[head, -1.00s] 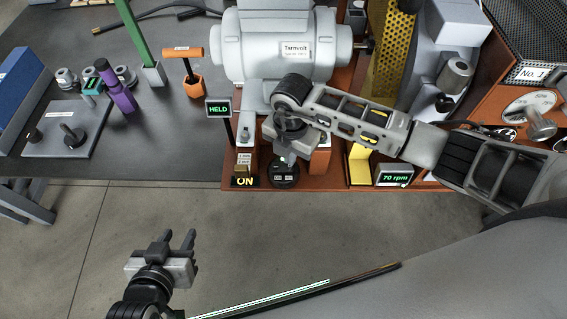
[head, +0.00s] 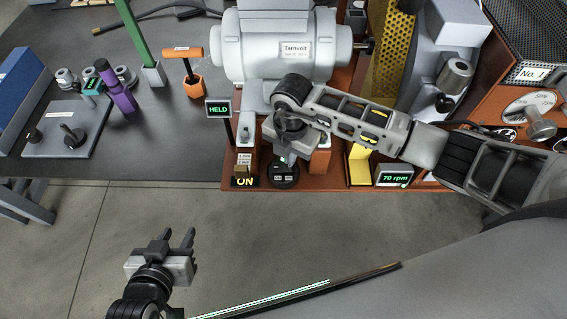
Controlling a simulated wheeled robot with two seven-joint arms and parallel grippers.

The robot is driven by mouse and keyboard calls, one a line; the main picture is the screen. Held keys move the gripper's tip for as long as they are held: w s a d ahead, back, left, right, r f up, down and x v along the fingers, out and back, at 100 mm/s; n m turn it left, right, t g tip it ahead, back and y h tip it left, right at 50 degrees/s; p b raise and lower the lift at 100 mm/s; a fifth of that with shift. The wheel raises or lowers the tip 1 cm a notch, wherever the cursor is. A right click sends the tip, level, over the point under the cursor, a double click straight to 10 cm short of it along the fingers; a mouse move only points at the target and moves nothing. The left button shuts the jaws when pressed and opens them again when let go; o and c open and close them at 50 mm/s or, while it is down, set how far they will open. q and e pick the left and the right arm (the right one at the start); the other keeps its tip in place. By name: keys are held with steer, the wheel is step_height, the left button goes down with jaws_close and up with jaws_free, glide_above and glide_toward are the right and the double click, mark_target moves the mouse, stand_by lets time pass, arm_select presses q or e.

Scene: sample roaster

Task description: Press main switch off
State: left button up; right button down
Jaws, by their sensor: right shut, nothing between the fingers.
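A small brown switch block (head: 244,166) with pale labels stands at the front edge of the orange-brown machine base, above a black plate reading "ON" (head: 244,182). To its right is a round black knob-like base (head: 284,179) with two small labels. My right gripper (head: 285,160) points down just above and behind this round base, shut and empty. Its fingertips partly cover what lies behind, and I cannot tell whether they touch the round base. My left gripper (head: 177,238) is open and empty over the floor in front of the table, well away from the switch.
A grey motor (head: 282,48) stands behind my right gripper. A display reading "HELD" (head: 218,108) rises left of it, and a "70 rpm" display (head: 395,178) sits to the right. The dark table (head: 190,140) has free room left of the base.

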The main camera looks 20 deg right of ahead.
stand_by(0.3)
steer(key=shift+f+b, duration=0.4)
steer(key=shift+f, duration=0.1)
stand_by(0.5)
step_height(320, 180, up, 5)
steer(key=p, duration=0.4)
steer(key=shift+r+p, duration=0.1)
steer(key=shift+p, duration=0.25)
steer(key=shift+r+p, duration=0.5)
steer(key=shift+r, duration=0.45)
steer(key=shift+s+f, duration=0.1)
